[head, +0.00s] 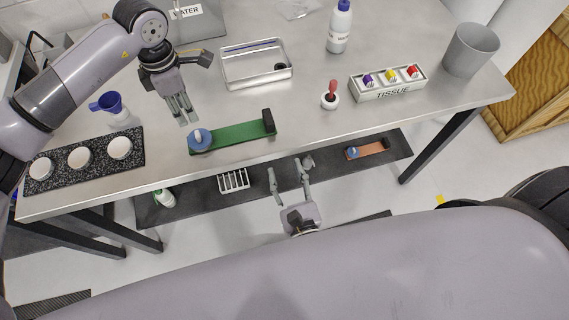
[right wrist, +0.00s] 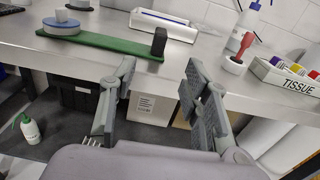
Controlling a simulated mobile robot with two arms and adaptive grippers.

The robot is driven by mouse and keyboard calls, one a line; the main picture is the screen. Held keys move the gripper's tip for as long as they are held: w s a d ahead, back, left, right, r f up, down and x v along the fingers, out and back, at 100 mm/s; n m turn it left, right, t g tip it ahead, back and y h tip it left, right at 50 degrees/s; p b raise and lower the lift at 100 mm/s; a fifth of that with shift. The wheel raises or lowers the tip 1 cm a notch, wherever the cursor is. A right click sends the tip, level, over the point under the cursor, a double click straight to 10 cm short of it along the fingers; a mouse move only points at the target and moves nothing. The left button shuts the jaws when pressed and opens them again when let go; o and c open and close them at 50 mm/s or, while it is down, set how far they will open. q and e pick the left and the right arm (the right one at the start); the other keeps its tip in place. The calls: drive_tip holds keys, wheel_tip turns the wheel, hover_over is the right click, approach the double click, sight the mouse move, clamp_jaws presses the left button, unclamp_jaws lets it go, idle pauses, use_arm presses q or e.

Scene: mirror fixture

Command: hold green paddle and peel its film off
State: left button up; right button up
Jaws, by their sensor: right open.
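The green paddle (head: 233,133) lies on the steel table near its front edge. It has a blue disc with a pale knob (head: 200,139) at its left end and a black block (head: 268,121) at its right end. It also shows in the right wrist view (right wrist: 110,43). I cannot make out the film. My left gripper (head: 187,119) points down just behind the disc end, apparently apart from the paddle; its fingers look close together. My right gripper (head: 289,172) is open and empty in front of the table edge, to the right of the paddle; its fingers show in the right wrist view (right wrist: 160,95).
A metal tray (head: 232,82) lies behind the paddle. A dark mat with white round pads (head: 40,186) is at left. A red-handled tool in a white holder (head: 330,100) and a tissue rack (head: 360,96) stand right. An orange paddle (head: 373,149) lies on the lower shelf.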

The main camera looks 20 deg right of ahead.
sight(271, 126)
drive_tip(key=w, duration=1.7)
drive_tip(key=shift+w+r, duration=0.15)
drive_tip(key=shift+w, duration=0.05)
drive_tip(key=shift+c, duration=0.5)
clamp_jaws()
idle(0.5)
